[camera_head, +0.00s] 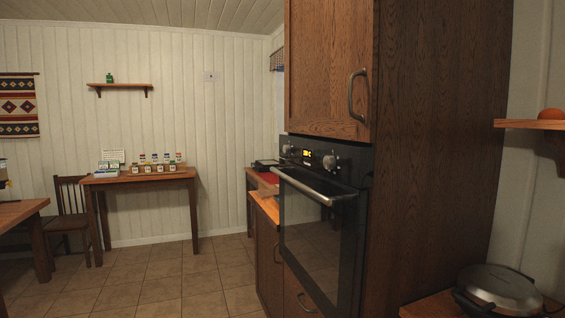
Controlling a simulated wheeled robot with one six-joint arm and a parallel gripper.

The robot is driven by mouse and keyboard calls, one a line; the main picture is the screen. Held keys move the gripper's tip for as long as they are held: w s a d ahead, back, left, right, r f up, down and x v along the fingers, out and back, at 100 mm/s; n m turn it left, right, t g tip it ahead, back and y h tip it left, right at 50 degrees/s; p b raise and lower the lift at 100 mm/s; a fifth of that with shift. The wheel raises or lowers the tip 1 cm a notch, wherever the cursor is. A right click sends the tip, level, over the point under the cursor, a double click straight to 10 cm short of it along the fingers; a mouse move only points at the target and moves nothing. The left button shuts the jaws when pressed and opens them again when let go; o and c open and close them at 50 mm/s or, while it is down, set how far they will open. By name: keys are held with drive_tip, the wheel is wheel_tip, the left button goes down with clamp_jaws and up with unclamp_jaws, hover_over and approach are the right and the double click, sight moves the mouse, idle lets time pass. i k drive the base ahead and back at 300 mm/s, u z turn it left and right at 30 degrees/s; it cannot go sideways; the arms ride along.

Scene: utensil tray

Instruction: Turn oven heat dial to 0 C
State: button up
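The black oven (318,222) is built into a tall dark wooden cabinet right of the middle, seen at a steep angle. Its control panel has a small lit display (307,153) between two round dials. The near dial (330,162) is to the right of the display and the far dial (287,149) to its left. I cannot read the dial markings or tell which dial sets the heat. The oven door is shut, with a metal bar handle (310,187) below the panel. My gripper is not in view.
Tiled floor (170,275) is open left of the oven. A wooden counter (268,205) adjoins the oven's far side. A table with jars (140,178) and a chair (70,215) stand at the back left. A lidded pan (498,288) is at the lower right.

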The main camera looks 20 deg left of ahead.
sight(330, 161)
drive_tip(key=u, duration=0.95)
drive_tip(key=i, duration=1.05)
drive_tip(key=u, duration=0.95)
